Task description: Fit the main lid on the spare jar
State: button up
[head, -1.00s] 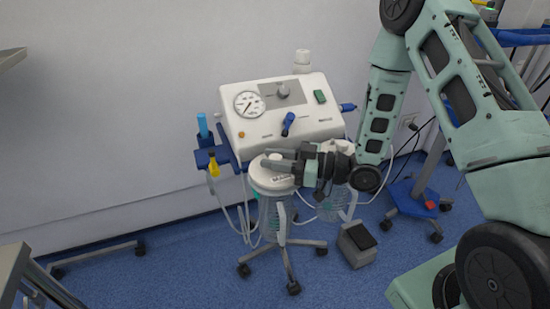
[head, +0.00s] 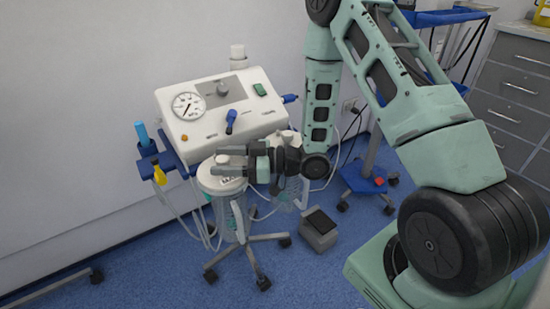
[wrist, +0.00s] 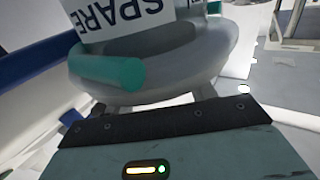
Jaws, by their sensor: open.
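A white lid (head: 220,172) with a label seeming to begin "MA" sits on the left clear jar (head: 232,218) below the suction unit. My gripper (head: 220,160) reaches in from the right, its open fingers spread at the lid's top. In the wrist view an upside-down "SPARE" label (wrist: 130,14) shows by a rounded grey rim (wrist: 190,70) with a teal stub (wrist: 108,72). My fingers pass partly behind that rim. Whether they touch the lid, and how fully it is seated, I cannot tell. A second jar (head: 288,195) stands partly hidden behind my gripper.
The suction unit (head: 212,110) with its gauge stands just behind the jars, with hoses hanging at its left. The wheeled stand (head: 250,262) spreads below. A grey pedal box (head: 320,230) lies on the floor to the right. Blue floor is open in front.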

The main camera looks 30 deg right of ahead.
jog(key=p+v, duration=0.1)
jog(key=v, duration=1.5)
jog(key=shift+s+d, duration=0.2)
jog(key=shift+d, duration=0.05)
